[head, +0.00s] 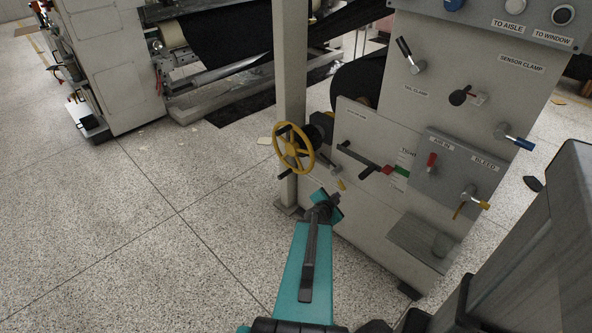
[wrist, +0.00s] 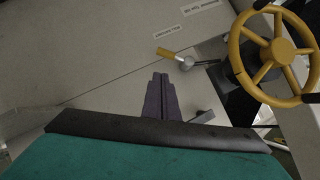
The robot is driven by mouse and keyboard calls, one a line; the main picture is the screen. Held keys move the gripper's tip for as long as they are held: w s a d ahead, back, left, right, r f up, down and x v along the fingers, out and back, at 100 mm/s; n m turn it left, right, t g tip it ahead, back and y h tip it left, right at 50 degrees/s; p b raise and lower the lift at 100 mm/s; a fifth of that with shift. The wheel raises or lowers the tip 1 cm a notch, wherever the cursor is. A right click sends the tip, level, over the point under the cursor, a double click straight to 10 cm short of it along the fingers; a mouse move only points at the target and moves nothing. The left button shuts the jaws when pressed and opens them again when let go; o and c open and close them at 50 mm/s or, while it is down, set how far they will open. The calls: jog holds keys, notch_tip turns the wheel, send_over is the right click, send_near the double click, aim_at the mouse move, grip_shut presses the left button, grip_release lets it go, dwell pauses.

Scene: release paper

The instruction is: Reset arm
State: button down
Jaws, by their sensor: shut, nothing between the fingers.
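My teal arm (head: 303,262) reaches forward from the bottom of the head view. My gripper (head: 330,200) is at its far end, low in front of the grey machine panel and below the yellow handwheel (head: 294,149). In the wrist view my gripper (wrist: 160,82) shows as dark fingers closed together, with nothing held. A small lever with a yellow handle (wrist: 172,53) is just beyond the fingertips, apart from them as far as I can tell. The yellow handwheel (wrist: 275,48) is at the upper right of the wrist view.
The machine cabinet (head: 400,228) carries several levers, including a red-handled one (head: 432,160) and a blue-handled one (head: 516,138). A grey post (head: 290,70) stands behind the handwheel. Another machine (head: 110,65) is at the back left.

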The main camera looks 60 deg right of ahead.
jog(key=shift+w, duration=0.1)
jog(key=w+a+f+n+t+y+p, duration=0.1)
jog(key=w+a+n+t+p, duration=0.1)
jog(key=w+a, duration=0.6)
jog(key=w+a+n+t+y+p, duration=0.15)
jog(key=w+a, duration=0.35)
jog(key=w, duration=0.6)
jog(key=w+a+f+n+y+p, duration=0.15)
jog(key=w+a, duration=0.25)
jog(key=a, duration=0.6)
jog(key=w+a+f+n+y+p, duration=0.1)
jog(key=w+a+f+p, duration=0.15)
jog(key=w+a, duration=0.45)
jog(key=s+a+f+n+g+y+p, duration=0.1)
jog(key=s+a+f+n, duration=0.15)
jog(key=a, duration=0.45)
jog(key=s+a+f+n+g+y+p, duration=0.1)
jog(key=s+a+f+n, duration=0.15)
jog(key=a, duration=0.45)
jog(key=s+a+f+n+g+p, duration=0.1)
jog(key=s+a+f, duration=0.1)
jog(key=s+a, duration=0.3)
jog(key=s+a+n+g+y, duration=0.5)
jog(key=s+a+n+g, duration=0.2)
jog(key=s+a+n, duration=0.5)
jog(key=s+a, duration=0.2)
jog(key=a, duration=0.1)
jog(key=shift+s+a+f, duration=0.15)
jog(key=shift+s+f, duration=0.1)
jog(key=shift+s, duration=0.05)
